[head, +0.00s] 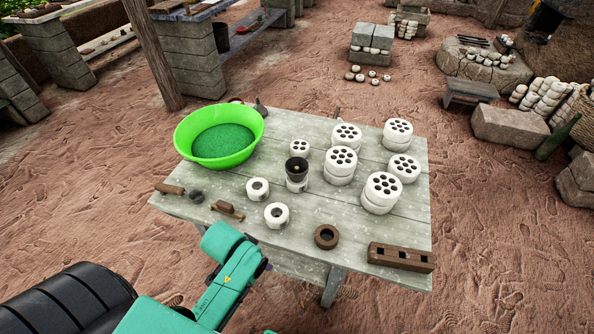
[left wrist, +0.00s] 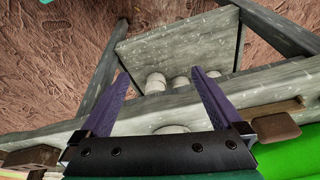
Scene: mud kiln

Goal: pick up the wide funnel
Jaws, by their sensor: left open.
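A dark, wide-mouthed cup shape, which looks like the wide funnel (head: 297,167), sits upright on a small white ceramic piece (head: 297,185) near the middle of the grey table (head: 335,215) in the head view. My left arm comes in from the lower left, its wrist at the table's near edge, short of the funnel. In the left wrist view my left gripper (left wrist: 162,73) is open, its two purple fingers apart with nothing held. The fingers are hidden in the head view. I cannot make out the funnel in the left wrist view. My right gripper is not in view.
A bright green basin (head: 218,134) stands at the table's back left. White perforated cylinders (head: 383,190) stand to the right. Small white rings (head: 276,214) and a wooden tool (head: 228,210) lie near my arm. A brown ring (head: 327,237) and slotted block (head: 400,257) lie at the front right.

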